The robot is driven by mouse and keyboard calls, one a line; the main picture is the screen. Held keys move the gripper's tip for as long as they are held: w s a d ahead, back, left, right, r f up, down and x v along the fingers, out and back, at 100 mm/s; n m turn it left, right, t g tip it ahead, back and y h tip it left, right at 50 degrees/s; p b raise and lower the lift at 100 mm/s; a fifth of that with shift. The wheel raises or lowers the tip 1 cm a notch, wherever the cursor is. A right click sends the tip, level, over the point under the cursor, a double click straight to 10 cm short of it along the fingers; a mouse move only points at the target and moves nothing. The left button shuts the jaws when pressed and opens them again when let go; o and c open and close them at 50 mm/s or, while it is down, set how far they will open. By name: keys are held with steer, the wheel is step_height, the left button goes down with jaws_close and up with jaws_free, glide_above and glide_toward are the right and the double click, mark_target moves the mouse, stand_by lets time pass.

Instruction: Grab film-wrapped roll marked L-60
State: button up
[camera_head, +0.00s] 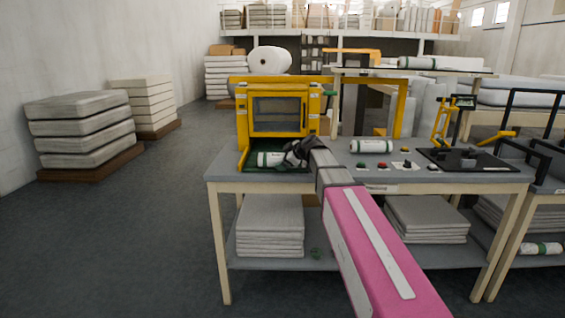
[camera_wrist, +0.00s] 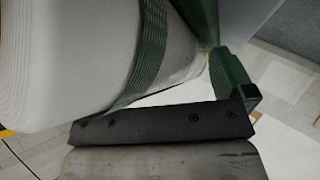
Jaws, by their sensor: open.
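A white roll with green bands (camera_head: 270,159) lies in the opening of a yellow frame (camera_head: 243,115) on the workbench. My gripper (camera_head: 293,153) is at the right end of this roll, open; whether it touches the roll is unclear. In the wrist view, a large pale roll with a dark green band (camera_wrist: 150,50) fills the upper left, close to a dark gripper part (camera_wrist: 160,125). A second white roll with green ends (camera_head: 371,146) lies on the bench to the right of my arm. No L-60 marking is readable on either roll.
The workbench (camera_head: 222,172) also carries small coloured buttons (camera_head: 382,165) and a black plate (camera_head: 465,160) with a yellow lever. A green bracket (camera_wrist: 230,85) stands close by the roll in the wrist view.

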steer(key=c, duration=0.9)
steer(key=shift+c, duration=0.4)
